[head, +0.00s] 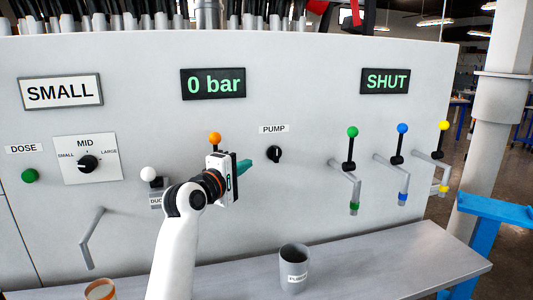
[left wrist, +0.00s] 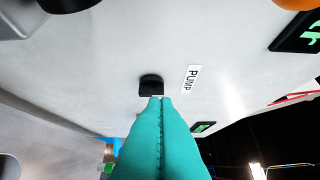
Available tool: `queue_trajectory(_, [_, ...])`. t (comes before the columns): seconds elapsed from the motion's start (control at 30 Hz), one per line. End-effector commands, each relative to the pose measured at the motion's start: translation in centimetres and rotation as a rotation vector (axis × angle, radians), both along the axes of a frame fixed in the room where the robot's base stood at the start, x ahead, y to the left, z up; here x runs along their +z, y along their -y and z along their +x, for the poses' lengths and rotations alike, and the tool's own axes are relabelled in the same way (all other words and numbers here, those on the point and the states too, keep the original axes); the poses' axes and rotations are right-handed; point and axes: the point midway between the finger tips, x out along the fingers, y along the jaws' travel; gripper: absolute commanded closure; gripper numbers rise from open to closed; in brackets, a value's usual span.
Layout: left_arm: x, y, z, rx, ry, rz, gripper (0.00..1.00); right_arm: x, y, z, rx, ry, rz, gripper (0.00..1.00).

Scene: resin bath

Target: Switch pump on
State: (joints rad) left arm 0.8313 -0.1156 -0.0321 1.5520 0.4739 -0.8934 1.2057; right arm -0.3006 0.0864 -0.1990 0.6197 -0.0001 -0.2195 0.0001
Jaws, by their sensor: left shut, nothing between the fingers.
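The pump switch (head: 274,154) is a small black knob on the light grey panel, under the PUMP label (head: 274,129). Its setting is too small to tell. My left gripper (head: 249,164) is shut and empty, its teal fingers pointing at the panel just left of the knob in the head view. In the left wrist view the closed fingertips (left wrist: 161,98) overlap the edge of the black knob (left wrist: 150,82); I cannot tell whether they touch it. The PUMP label (left wrist: 191,79) shows beside it, turned sideways. My right gripper is in neither view.
Displays read SMALL (head: 60,92), 0 bar (head: 213,84) and SHUT (head: 385,81). An orange-knobbed lever (head: 215,138) stands close behind my left gripper. Green (head: 352,132), blue (head: 402,128) and yellow (head: 443,125) levers are at right. A grey cup (head: 294,268) stands on the ledge (head: 400,262).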

Motion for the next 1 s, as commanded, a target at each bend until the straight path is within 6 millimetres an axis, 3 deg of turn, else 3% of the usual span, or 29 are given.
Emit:
queue_trajectory(0.13, [0.0, 0.1, 0.1, 0.0, -0.001, 0.002, 1.0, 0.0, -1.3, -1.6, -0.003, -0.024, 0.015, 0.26])
queue_trajectory(0.27, [0.1, 0.5, 0.9, -0.001, -0.002, 0.003, 1.0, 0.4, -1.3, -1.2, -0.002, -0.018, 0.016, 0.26])
queue_trajectory(0.5, [0.3, 2.2, 4.2, -0.002, -0.004, 0.004, 1.0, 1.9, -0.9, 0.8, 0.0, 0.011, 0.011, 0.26])
queue_trajectory(0.8, [0.1, 4.0, 7.7, -0.002, -0.001, 0.004, 1.0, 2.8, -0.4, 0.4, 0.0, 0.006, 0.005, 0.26])
queue_trajectory(1.0, [0.0, 4.5, 8.7, -0.001, 0.0, 0.004, 1.0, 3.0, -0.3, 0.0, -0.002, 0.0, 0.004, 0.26])
